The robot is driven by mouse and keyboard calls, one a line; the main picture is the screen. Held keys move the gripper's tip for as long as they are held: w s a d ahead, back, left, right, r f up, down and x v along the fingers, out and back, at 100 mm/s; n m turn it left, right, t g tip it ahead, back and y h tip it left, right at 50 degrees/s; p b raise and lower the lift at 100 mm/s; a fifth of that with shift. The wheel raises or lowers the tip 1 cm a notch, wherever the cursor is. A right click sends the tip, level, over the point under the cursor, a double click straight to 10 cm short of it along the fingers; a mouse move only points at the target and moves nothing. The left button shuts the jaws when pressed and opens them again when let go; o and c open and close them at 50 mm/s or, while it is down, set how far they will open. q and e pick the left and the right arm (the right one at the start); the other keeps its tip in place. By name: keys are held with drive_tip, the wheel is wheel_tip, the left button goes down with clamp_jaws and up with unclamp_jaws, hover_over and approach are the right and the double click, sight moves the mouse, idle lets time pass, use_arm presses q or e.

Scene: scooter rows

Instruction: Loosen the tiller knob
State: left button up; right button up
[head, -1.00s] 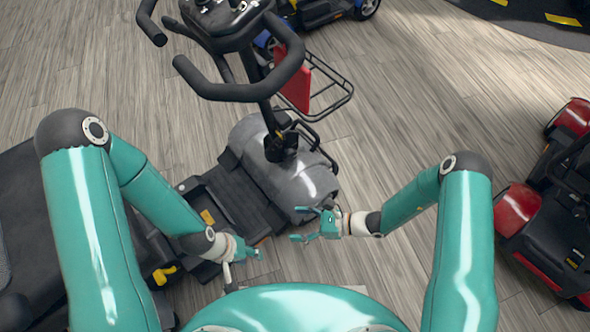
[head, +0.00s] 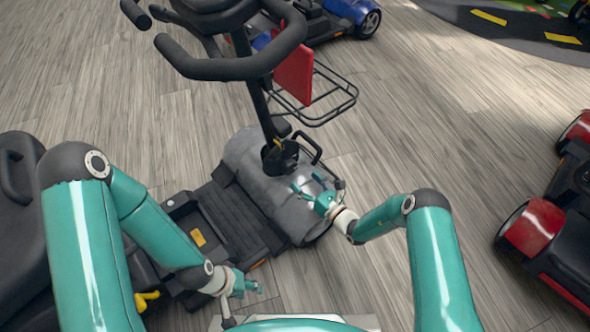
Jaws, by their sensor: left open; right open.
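The grey scooter's black tiller (head: 256,98) rises from a dark pivot joint (head: 280,157) on the grey front cover (head: 248,158). A small yellow mark shows at that joint. Dark parts cluster there, and I cannot tell which one is the tiller knob. My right gripper (head: 308,194) is open and empty over the right part of the front cover, to the right of and nearer me than the joint. My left gripper (head: 252,285) is open and empty, low beside the near edge of the footwell, well away from the tiller.
The handlebar (head: 235,62) and wire basket (head: 318,97) with its red panel (head: 293,65) overhang beyond the joint. A red scooter (head: 535,225) stands at right, a blue one (head: 340,12) behind. Wooden floor (head: 430,130) between them is clear.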

sight(293, 169)
drive_tip(key=b+x, duration=0.2)
drive_tip(key=x, duration=0.4)
drive_tip(key=shift+w+a+f, duration=0.1)
drive_tip(key=shift+w+a, duration=0.4)
drive_tip(key=shift+w, duration=0.15)
